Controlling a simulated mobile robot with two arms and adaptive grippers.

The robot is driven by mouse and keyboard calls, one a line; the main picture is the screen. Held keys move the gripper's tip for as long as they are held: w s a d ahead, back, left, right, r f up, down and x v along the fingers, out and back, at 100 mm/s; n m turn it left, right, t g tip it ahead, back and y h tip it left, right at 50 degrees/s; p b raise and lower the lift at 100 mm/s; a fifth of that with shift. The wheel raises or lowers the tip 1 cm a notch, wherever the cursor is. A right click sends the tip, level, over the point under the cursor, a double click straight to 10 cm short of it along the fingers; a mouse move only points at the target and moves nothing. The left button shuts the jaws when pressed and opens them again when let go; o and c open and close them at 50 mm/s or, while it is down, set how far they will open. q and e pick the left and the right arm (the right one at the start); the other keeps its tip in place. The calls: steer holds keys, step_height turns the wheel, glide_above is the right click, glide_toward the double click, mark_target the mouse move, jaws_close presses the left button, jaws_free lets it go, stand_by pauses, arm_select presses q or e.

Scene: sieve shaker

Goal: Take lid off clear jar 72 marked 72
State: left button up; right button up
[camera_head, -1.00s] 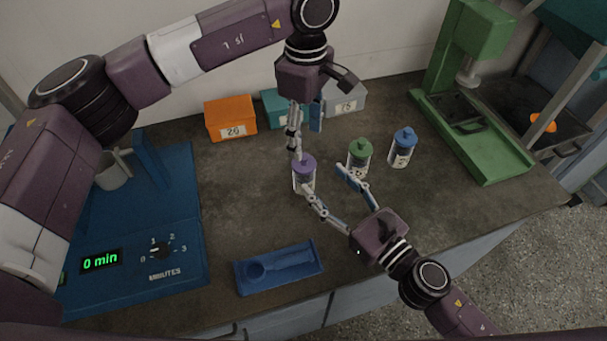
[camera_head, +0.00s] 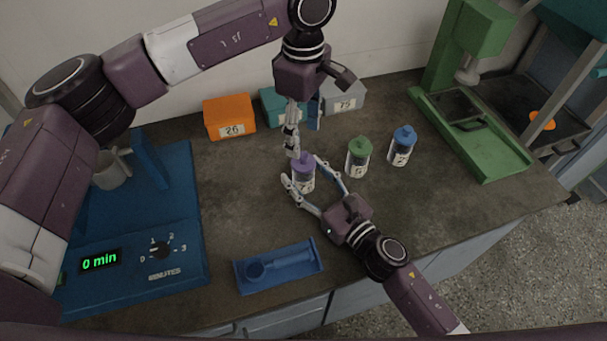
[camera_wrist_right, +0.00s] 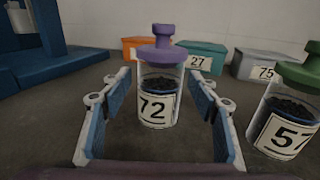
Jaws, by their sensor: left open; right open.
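Clear jar 72 (camera_wrist_right: 157,96) stands upright on the bench with dark grains inside and a label reading 72. Its purple lid (camera_wrist_right: 162,50) with a knob is on top. In the head view the jar (camera_head: 303,184) is between the fingers of my right gripper (camera_head: 301,172), which is open around it, and the wrist view shows a gap on both sides. My left gripper (camera_head: 303,135) is open and points down just above and behind the purple lid (camera_head: 303,161). Whether its near finger touches the lid I cannot tell.
A green-lidded jar (camera_head: 358,158) marked 57 in the wrist view and a blue-lidded jar (camera_head: 402,146) stand to the right. Orange (camera_head: 229,117), teal and grey boxes line the back. A blue tray (camera_head: 278,267) lies in front; a blue timer machine (camera_head: 130,230) stands left.

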mark_target(303, 155)
arm_select(q)
steer(key=shift+w, duration=0.1)
arm_select(e)
steer(key=shift+w, duration=0.1)
steer(key=shift+c, duration=0.3)
jaws_close()
arm_select(q)
steer(key=shift+o, duration=0.8)
steer(key=n, duration=0.1)
steer(key=r+n, duration=0.1)
steer(key=n, duration=0.1)
steer(key=r+n, duration=0.1)
steer(key=n, duration=0.1)
steer(key=shift+a+r+h, duration=0.15)
steer(key=shift+a+h, duration=0.15)
steer(key=f+n, duration=0.2)
steer(key=f, duration=0.1)
steer(key=f+n, duration=0.2)
steer(key=f, duration=0.1)
steer(key=f+n, duration=0.2)
steer(key=f, duration=0.1)
steer(key=shift+d+f+t+h, duration=0.25)
steer(key=shift+d+t+h, duration=0.05)
